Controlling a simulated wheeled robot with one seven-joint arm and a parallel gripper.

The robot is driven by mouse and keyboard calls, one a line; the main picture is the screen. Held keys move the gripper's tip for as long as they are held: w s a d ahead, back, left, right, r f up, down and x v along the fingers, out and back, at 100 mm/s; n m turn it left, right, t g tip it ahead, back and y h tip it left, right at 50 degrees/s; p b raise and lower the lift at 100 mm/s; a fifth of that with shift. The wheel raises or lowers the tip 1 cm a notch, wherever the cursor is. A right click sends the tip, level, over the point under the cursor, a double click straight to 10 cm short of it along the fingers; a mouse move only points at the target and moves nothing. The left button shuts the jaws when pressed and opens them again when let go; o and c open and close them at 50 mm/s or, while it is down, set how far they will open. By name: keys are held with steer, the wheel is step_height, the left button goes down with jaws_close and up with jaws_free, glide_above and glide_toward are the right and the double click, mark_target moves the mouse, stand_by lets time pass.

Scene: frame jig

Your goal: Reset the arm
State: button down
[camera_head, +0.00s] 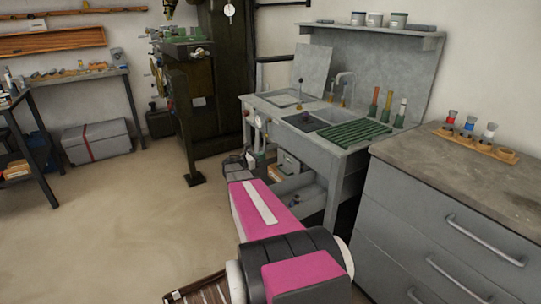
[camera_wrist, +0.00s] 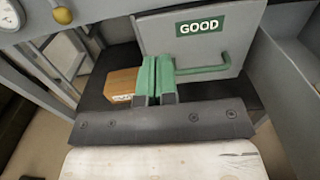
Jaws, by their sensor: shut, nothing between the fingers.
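My gripper (camera_wrist: 155,75) has green fingers pressed together, with nothing between them. In the wrist view it is in front of a grey panel (camera_wrist: 226,45) with a green GOOD label (camera_wrist: 201,27) and a green bar handle (camera_wrist: 215,69). The fingers overlap the handle's left end in the picture; I cannot tell whether they touch it. In the head view my magenta arm reaches forward toward the space below the grey sink bench (camera_head: 338,159). The dark wrist end (camera_head: 236,168) shows there, but the fingertips are hard to make out.
A brown box (camera_wrist: 120,84) sits left of the fingers on a dark surface. A grey drawer cabinet (camera_head: 440,235) stands close on the right. A machine (camera_head: 185,75) stands behind, left of the bench. The floor (camera_head: 110,225) on the left is open.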

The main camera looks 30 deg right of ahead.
steer(key=shift+s+a, duration=0.15)
steer(key=shift+a, duration=1.75)
